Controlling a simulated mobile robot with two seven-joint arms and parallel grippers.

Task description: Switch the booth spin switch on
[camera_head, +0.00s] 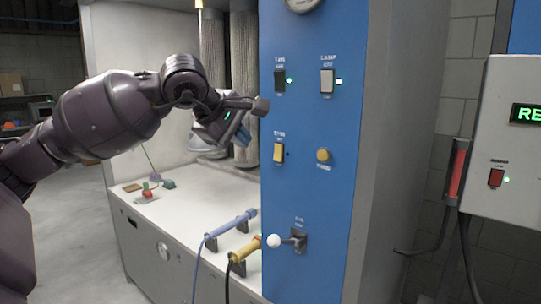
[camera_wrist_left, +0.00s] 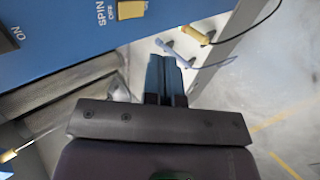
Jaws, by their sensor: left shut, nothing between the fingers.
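The booth spin switch (camera_head: 278,152) is a yellow rocker on the blue panel (camera_head: 344,200); the small lamp beside it looks dark. The switch also shows at the top edge of the left wrist view (camera_wrist_left: 131,9), under the word SPIN. My left gripper (camera_head: 243,138) is just left of the panel edge, at about the switch's height in the head view. Its fingers (camera_wrist_left: 166,75) are together and empty, apart from the switch. My right gripper is not in view.
A yellow round knob (camera_head: 323,155) is right of the spin switch. A white-balled lever (camera_head: 274,241) sticks out below. Blue and yellow tools (camera_head: 231,229) lie on the bench.

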